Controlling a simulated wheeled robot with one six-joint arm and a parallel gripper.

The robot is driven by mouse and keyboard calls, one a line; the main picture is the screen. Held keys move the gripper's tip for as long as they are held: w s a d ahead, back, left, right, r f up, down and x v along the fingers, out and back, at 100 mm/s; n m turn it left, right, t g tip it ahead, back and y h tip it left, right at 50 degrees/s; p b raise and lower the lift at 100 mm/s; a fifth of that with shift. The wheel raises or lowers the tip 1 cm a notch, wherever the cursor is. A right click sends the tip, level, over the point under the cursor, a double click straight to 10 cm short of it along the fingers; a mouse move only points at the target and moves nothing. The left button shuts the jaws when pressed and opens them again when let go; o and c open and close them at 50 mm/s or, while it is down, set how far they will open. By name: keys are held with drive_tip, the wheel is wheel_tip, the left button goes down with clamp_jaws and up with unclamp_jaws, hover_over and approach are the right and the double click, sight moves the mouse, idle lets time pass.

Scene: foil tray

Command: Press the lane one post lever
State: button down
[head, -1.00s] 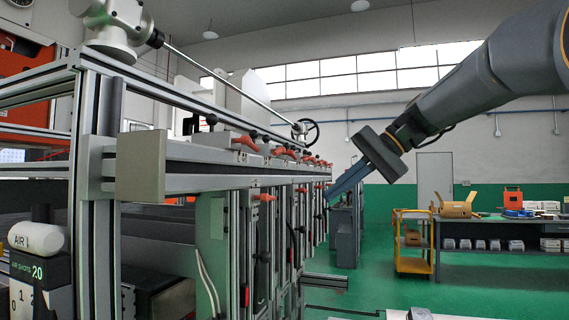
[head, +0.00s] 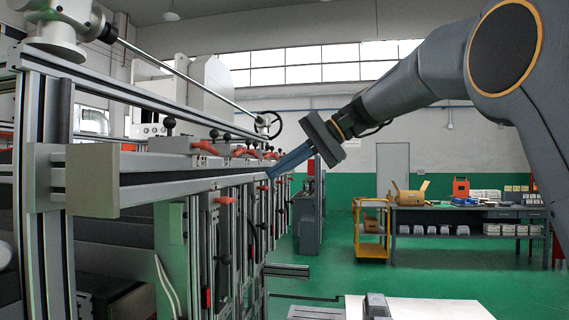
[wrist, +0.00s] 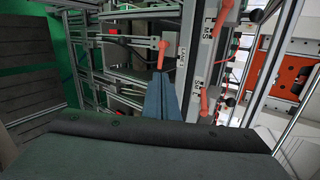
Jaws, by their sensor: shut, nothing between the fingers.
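Several red levers line the aluminium frame. In the head view, one red lever (head: 225,200) sits on a post below the long rail, and another (head: 205,148) is on top of the rail. My gripper (head: 269,176) has its blue fingers together and empty, pointing down-left at the rail's far part. In the wrist view my gripper (wrist: 158,77) has its tips just below a red lever (wrist: 162,53) beside a label that seems to read LANE; its number is unclear. Whether they touch cannot be told. A second red lever (wrist: 207,89) is right of the fingers.
The frame's long rail (head: 180,185) runs away from me on the left, with a square end cap (head: 92,180) close by. A yellow cart (head: 371,230) and a workbench (head: 465,212) stand further back.

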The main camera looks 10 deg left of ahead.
sight(234, 199)
drive_tip(key=p+x, duration=0.3)
drive_tip(key=x, duration=0.7)
